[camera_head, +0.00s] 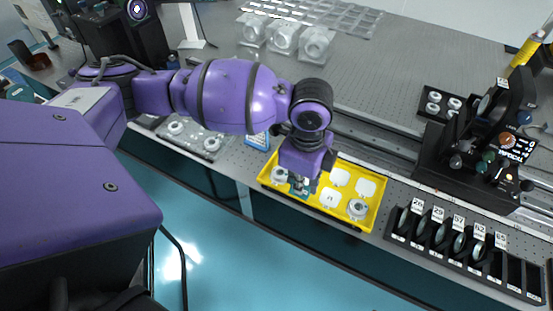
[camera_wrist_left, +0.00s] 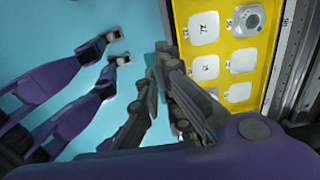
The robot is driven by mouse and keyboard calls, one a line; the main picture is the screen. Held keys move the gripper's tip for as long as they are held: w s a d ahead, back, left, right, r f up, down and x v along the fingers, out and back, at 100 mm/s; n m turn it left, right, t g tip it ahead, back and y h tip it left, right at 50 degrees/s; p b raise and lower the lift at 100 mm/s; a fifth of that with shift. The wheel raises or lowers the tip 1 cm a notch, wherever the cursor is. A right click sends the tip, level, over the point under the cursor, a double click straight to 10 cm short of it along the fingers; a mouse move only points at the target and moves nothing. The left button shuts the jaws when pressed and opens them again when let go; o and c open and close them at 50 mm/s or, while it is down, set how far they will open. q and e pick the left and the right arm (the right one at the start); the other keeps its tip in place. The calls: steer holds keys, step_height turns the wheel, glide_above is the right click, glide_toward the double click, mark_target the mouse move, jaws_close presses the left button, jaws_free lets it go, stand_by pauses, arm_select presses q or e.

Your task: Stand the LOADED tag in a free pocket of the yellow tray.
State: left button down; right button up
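The yellow tray (camera_head: 318,214) lies at the table's front edge, with several pale square pads in it. A round grey-white part (camera_head: 357,208) sits near its right end and another (camera_head: 279,174) near its left end. The tray also shows at the right of the left wrist view (camera_wrist_left: 222,50). My left gripper (camera_head: 299,190) hangs over the tray's left part in the head view. Its fingers (camera_wrist_left: 161,62) come close together at the tips in the wrist view. A small teal patch shows at them; I cannot tell whether it is a held tag. I cannot make out LOADED lettering anywhere.
A black rack (camera_head: 462,255) with labelled slots is right of the tray. Black optical equipment (camera_head: 470,160) stands behind the rack. A clear tray (camera_head: 212,146) with round parts is at left. Floor lies in front.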

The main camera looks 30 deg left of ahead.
arm_select(q)
steer(key=w+f, duration=0.4)
steer(key=w, duration=0.1)
steer(key=w+a+f, duration=0.1)
steer(key=w+f, duration=0.1)
steer(key=shift+w+f+b, duration=0.2)
steer(key=shift+w+b, duration=0.15)
steer(key=shift+b, duration=0.05)
steer(key=shift+w+a+f, duration=0.15)
steer(key=shift+w+f, duration=0.45)
steer(key=shift+f, duration=1.55)
arm_select(e)
steer(key=shift+s+d+f, duration=0.35)
steer(key=shift+s+f, duration=0.15)
steer(key=shift+f, duration=0.3)
arm_select(q)
steer(key=shift+f, duration=0.15)
steer(key=c, duration=2)
jaws_free()
